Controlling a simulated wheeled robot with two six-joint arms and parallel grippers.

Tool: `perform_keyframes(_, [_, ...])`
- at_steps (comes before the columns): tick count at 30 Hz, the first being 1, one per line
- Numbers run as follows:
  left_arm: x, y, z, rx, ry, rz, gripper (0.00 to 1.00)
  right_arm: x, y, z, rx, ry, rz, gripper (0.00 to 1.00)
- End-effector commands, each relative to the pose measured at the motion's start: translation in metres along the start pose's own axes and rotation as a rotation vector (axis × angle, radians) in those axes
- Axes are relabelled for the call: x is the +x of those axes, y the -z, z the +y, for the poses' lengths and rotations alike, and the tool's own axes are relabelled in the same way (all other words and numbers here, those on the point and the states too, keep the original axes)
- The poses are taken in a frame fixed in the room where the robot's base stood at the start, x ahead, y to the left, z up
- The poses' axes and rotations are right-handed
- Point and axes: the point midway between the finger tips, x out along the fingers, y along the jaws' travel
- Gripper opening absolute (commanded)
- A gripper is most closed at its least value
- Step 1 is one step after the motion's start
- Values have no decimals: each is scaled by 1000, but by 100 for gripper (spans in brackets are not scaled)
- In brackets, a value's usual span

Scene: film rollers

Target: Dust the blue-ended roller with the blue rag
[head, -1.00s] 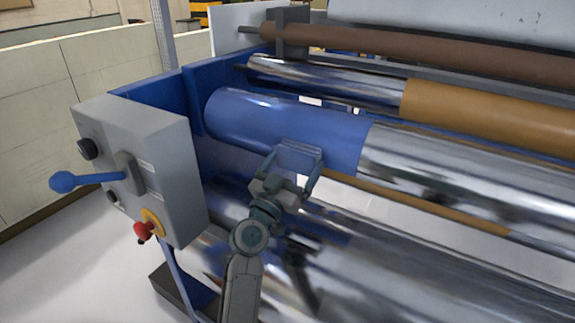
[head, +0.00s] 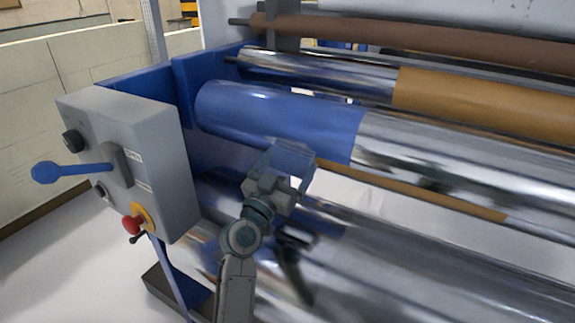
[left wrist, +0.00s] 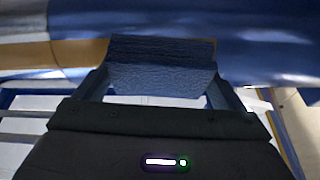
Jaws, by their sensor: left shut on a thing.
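The blue-ended roller (head: 285,117) runs from the blue side frame toward the right, blue at its left end and shiny chrome beyond. My left gripper (head: 284,166) is at the lower front of the blue end, near where it meets the chrome. It is shut on the blue rag (head: 291,157), which also shows in the left wrist view (left wrist: 160,68) spread between the fingers. There the rag lies just in front of the blue roller surface (left wrist: 265,45); I cannot tell whether it touches. My right gripper is not in view.
A grey control box (head: 130,165) with a blue lever (head: 72,172) and a red knob (head: 131,224) stands left of my arm. A large chrome roller (head: 400,255) lies below. A chrome and orange roller (head: 480,97) and a brown roller (head: 430,40) lie above.

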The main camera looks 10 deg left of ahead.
Motion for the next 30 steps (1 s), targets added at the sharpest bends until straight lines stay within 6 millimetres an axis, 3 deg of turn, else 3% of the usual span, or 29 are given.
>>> perform_keyframes(1, [18,26,19,-92,10,57,72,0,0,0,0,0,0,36])
perform_keyframes(2, [18,27,16,-91,10,59,72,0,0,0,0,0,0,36])
perform_keyframes(8, [20,26,0,-93,11,62,73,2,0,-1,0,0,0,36])
perform_keyframes(12, [20,26,-4,-96,11,62,66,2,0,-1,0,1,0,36])
perform_keyframes(16, [20,26,-10,-93,11,63,66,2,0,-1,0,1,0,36])
perform_keyframes(17, [20,25,-12,-93,11,62,62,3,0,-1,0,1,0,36])
perform_keyframes(30, [17,19,-45,-89,12,55,62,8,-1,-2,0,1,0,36])
